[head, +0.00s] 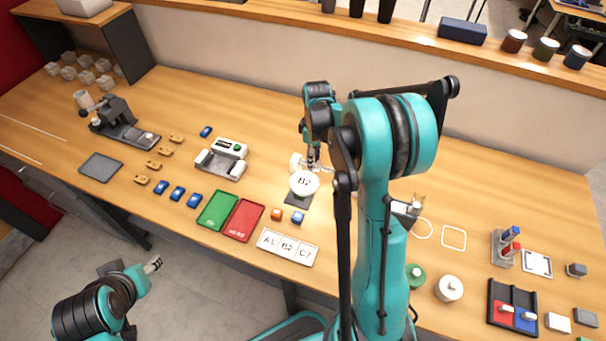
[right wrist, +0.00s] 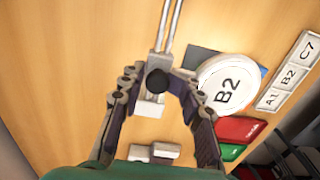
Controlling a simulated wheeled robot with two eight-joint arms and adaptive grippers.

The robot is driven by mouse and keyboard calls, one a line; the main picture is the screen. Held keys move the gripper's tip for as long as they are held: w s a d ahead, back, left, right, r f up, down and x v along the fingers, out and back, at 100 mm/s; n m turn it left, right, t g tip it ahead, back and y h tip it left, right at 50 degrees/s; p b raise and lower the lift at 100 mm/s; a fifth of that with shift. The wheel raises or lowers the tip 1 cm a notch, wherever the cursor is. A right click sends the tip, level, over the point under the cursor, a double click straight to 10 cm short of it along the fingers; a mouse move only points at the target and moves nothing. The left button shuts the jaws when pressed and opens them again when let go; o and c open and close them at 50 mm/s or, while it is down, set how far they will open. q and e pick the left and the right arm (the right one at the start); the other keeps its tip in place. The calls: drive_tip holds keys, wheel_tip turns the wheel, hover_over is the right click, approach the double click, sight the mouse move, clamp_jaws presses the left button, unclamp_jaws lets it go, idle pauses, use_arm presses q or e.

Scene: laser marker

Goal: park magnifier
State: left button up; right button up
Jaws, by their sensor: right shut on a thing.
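The magnifier is a round white-rimmed lens (head: 304,183) showing "B2"; it also shows in the right wrist view (right wrist: 225,85). It sits over a small dark pad (head: 297,201). My right gripper (head: 313,160) is at the magnifier's far side. In the right wrist view my right gripper (right wrist: 157,95) has its fingers on either side of the magnifier's stand, near a black knob and metal rods. The exact contact is partly hidden. My left gripper (head: 152,264) hangs at the lower left, away from the bench; its jaw opening is too small to judge.
A label plate A1, B2, C7 (head: 287,247), red tray (head: 243,220) and green tray (head: 217,211) lie in front. Orange and blue blocks (head: 298,217) are close by. White outlines (head: 454,238) mark bare bench at right, beyond my arm. A grey device (head: 222,160) stands left.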

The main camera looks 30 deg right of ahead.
drive_tip(key=s+d, duration=0.6)
drive_tip(key=s, duration=0.1)
drive_tip(key=shift+s+d, duration=0.15)
drive_tip(key=shift+d, duration=0.2)
drive_tip(key=o, duration=0.5)
drive_tip(key=shift+o, duration=0.8)
drive_tip(key=shift+f, duration=0.15)
wheel_tip(320, 180, up, 7)
drive_tip(key=p, duration=0.4)
idle(0.4)
